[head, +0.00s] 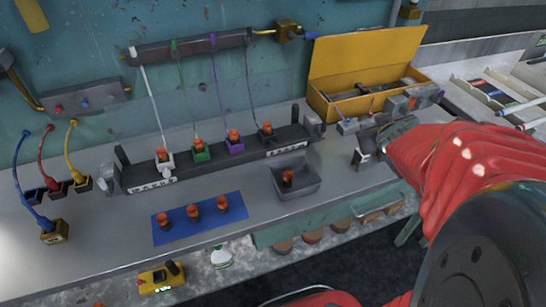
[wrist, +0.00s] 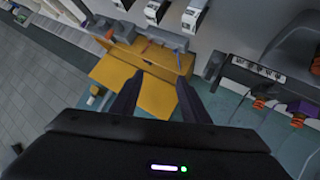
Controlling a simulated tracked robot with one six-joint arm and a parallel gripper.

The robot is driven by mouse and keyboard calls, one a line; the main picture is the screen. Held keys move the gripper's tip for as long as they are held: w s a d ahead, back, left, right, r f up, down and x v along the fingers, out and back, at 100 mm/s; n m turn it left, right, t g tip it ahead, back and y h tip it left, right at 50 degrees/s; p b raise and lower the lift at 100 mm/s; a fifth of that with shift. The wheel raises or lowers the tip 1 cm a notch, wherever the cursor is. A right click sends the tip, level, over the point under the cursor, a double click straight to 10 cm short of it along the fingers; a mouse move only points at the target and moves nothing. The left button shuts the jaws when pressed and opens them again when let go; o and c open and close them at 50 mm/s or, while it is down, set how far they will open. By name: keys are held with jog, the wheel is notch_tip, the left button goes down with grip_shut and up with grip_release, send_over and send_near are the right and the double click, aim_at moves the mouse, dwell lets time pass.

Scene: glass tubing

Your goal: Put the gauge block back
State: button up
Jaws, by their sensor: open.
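I cannot pick out the gauge block for certain; small grey blocks (head: 398,107) stand in front of the open yellow case at the back right of the bench. Similar pale blocks (wrist: 191,17) show at the top of the wrist view. The yellow case (head: 352,107) has its lid (head: 365,55) raised and holds dark items. It also shows in the wrist view (wrist: 150,95). My gripper (wrist: 158,88) is open, with its two dark fingers apart and nothing seen between them. In the head view my red arm hides much of the bench's right end.
A dark rack (head: 225,160) with several orange-topped pieces spans the bench. A grey tray (head: 297,182) holds one orange piece. A blue mat (head: 172,230) carries three more. Colored cables (head: 20,165) hang at the left.

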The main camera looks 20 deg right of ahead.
jog(key=s+a+g+y, duration=0.1)
jog(key=s+a, duration=0.3)
jog(key=a, duration=0.5)
jog(key=s+a+g+y, duration=0.2)
jog(key=s+a+y, duration=0.1)
jog(key=a, duration=0.7)
jog(key=s+a+r+n+g+y, duration=0.1)
jog(key=s+a, duration=0.4)
jog(key=a, duration=0.5)
jog(key=shift+s+a+g+y, duration=0.15)
jog(key=shift+s+g+y, duration=0.15)
jog(key=shift+g+y, duration=0.15)
jog(key=shift+c, duration=0.5)
